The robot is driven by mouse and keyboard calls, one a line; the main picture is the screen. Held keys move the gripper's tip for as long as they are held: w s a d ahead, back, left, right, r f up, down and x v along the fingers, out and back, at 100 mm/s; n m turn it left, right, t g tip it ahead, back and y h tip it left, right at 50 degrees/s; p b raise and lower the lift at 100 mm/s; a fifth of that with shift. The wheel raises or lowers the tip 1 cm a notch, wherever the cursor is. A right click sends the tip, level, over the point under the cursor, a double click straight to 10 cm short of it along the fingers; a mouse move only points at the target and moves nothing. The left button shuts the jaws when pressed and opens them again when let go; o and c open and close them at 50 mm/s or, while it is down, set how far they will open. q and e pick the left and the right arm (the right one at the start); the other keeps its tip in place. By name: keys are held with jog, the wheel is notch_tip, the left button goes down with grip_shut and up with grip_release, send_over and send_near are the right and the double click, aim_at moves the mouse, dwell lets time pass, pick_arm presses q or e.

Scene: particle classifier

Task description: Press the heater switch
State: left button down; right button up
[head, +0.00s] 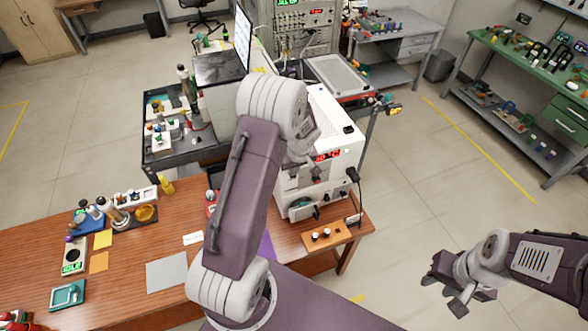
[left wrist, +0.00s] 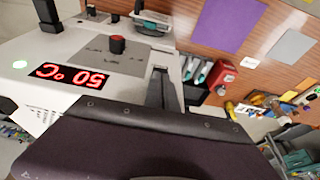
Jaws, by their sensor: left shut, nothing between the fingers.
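A white heater unit (head: 340,135) stands on the wooden bench, with a red digital display (head: 327,155). In the left wrist view the display (left wrist: 72,75) reads 50 °C upside down. I cannot tell which control is the heater switch. My left gripper (left wrist: 163,90) is shut and empty, close to the unit's panel; my wrist mostly hides it in the head view. I see no clear contact. My right gripper (head: 447,293) is open and empty, over the floor at right.
A small red box (left wrist: 222,74) stands near the unit. Bottles and a scale (head: 75,256) are at the left. A purple sheet (left wrist: 226,22) lies on the bench.

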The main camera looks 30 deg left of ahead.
notch_tip(320, 180, down, 4)
jog(key=b, duration=0.4)
